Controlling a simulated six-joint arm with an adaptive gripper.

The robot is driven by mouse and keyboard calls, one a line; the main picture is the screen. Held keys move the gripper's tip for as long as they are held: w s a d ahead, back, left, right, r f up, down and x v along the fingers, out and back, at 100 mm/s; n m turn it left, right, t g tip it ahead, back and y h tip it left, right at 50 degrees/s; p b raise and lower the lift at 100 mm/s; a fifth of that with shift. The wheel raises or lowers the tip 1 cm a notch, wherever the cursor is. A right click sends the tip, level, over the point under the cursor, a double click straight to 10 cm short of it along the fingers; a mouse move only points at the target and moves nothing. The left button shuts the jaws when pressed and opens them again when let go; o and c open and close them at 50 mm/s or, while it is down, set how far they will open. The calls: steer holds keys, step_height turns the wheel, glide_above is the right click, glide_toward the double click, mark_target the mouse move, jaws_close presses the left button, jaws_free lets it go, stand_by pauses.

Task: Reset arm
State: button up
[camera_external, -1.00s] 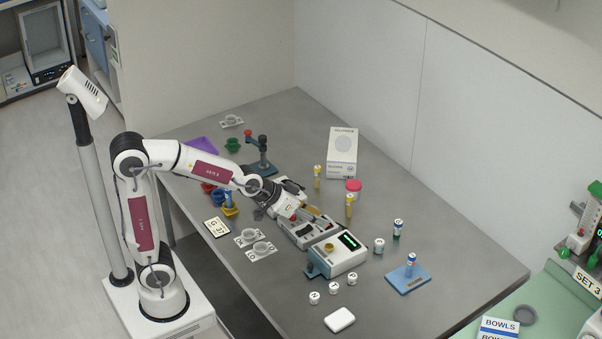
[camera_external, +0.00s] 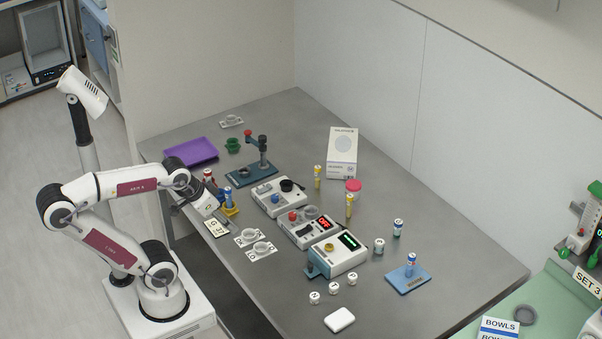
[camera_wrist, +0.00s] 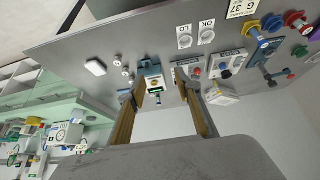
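My arm is folded back near its base in the external view. My gripper (camera_external: 208,203) hangs at the table's left edge, close to the G 37 card (camera_external: 217,228) and the blue and yellow holders. In the wrist view my gripper (camera_wrist: 160,92) has its two fingers spread apart with nothing held between them. The fingertips themselves are small and partly hidden in the external view.
Three instrument boxes stand mid-table, including one with a green display (camera_external: 338,256). A purple tray (camera_external: 191,152), a blue stand (camera_external: 252,174), a white carton (camera_external: 342,153) and several small vials stand around them.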

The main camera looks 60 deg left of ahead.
steer(key=shift+s+a+f, duration=0.1)
steer(key=shift+s+a, duration=0.15)
steer(key=shift+s, duration=0.3)
steer(key=shift+s+a+f, duration=0.1)
steer(key=shift+s+a, duration=0.1)
steer(key=shift+s, duration=0.3)
